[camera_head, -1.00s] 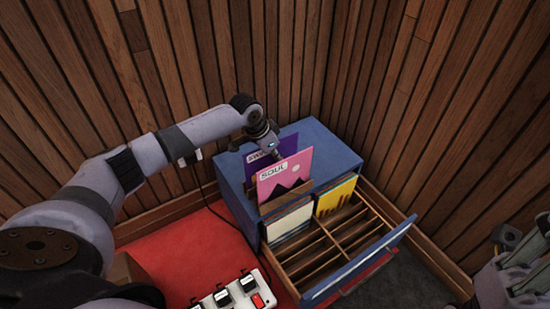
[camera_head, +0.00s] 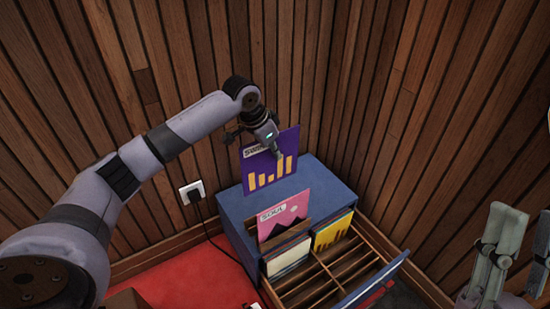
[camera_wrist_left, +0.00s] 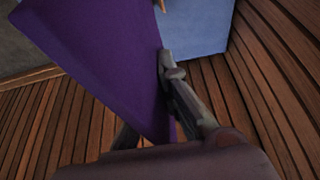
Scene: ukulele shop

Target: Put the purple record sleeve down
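The purple record sleeve (camera_head: 268,178) has yellow bars and a label that starts with "SWI". It hangs upright in the air above the back of the blue cabinet (camera_head: 323,184). My left gripper (camera_head: 278,152) is shut on its upper edge in the head view. In the left wrist view the purple sleeve (camera_wrist_left: 100,60) fills the left, with a gripper finger (camera_wrist_left: 180,95) against it. My right gripper (camera_head: 497,245) is at the right edge, empty; its finger opening is unclear.
The open drawer has wooden dividers (camera_head: 318,283), with a pink SOUL sleeve (camera_head: 284,217), a yellow sleeve (camera_head: 333,232) and white sleeves (camera_head: 288,258) in it. Several slots are empty. Wood-panelled walls stand close behind. A wall plug (camera_head: 192,191) is at the left.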

